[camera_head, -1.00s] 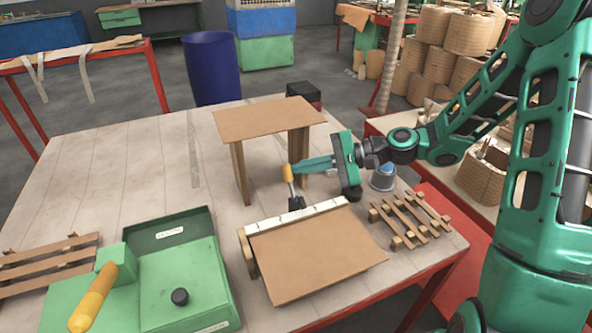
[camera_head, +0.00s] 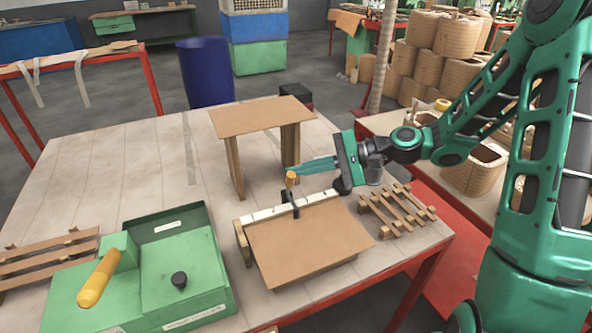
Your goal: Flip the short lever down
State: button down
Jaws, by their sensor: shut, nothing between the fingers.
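The short lever (camera_head: 291,180) has an orange knob and a dark mount, and stands at the white-edged back rim of a box with a brown lid (camera_head: 310,240). My gripper (camera_head: 290,170) reaches in from the right with its teal fingers shut and empty. The fingertips are at the top of the orange knob and seem to touch it; exact contact is too small to tell. The lever's shaft is mostly hidden or foreshortened. A larger yellow-orange handle (camera_head: 99,278) sits on a green case (camera_head: 185,265) at the front left, far from my gripper.
A small brown bench (camera_head: 260,116) stands just behind the lever, close to my fingers. Wooden slat racks lie at the right (camera_head: 398,210) and at the left (camera_head: 45,262). The table's left middle is clear.

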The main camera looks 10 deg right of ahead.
jog(key=shift+s+d+f, duration=0.1)
jog(key=shift+s+f, duration=0.15)
jog(key=shift+s, duration=0.25)
jog(key=shift+f, duration=0.1)
dwell(0.3)
jog(key=shift+w+d+r, duration=0.1)
jog(key=shift+w+r, duration=0.15)
jog(key=shift+w, duration=0.2)
jog(key=d, duration=0.3)
jog(key=w+d, duration=0.1)
jog(key=d, duration=0.5)
jog(key=shift+w+d+f, duration=0.1)
jog(key=shift+w+f, duration=0.05)
jog(key=shift+w, duration=0.1)
